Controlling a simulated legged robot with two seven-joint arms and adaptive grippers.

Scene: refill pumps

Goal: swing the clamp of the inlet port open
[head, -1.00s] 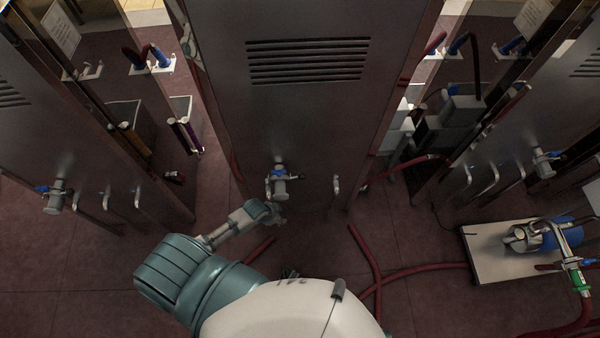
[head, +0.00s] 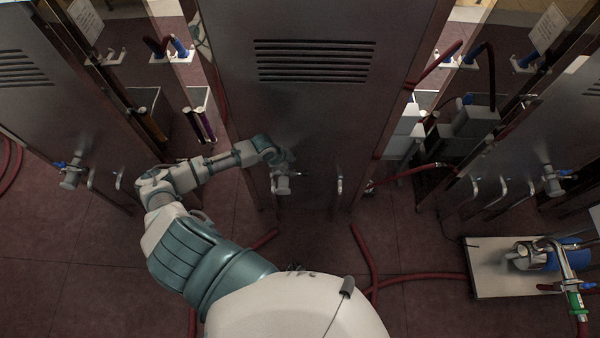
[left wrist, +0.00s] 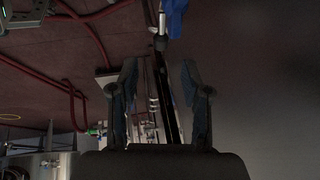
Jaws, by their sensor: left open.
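The inlet port (head: 282,184) is a short metal stub low on the front of the middle cabinet. Its clamp is too small and too covered to make out, so I cannot tell how it stands. My left gripper (head: 286,160) is just above the port, close to the cabinet front, and hides its upper part. In the left wrist view my left gripper (left wrist: 160,78) is open, with nothing between its fingers. A blue handle (left wrist: 176,18) on a metal fitting (left wrist: 160,40) shows beyond the fingertips at the top. My right gripper is not in view.
The middle cabinet (head: 315,110) stands upright before me, with a bent metal handle (head: 339,186) right of the port. Red hoses (head: 364,250) lie on the floor. A pump on a pale base plate (head: 490,284) stands at the right.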

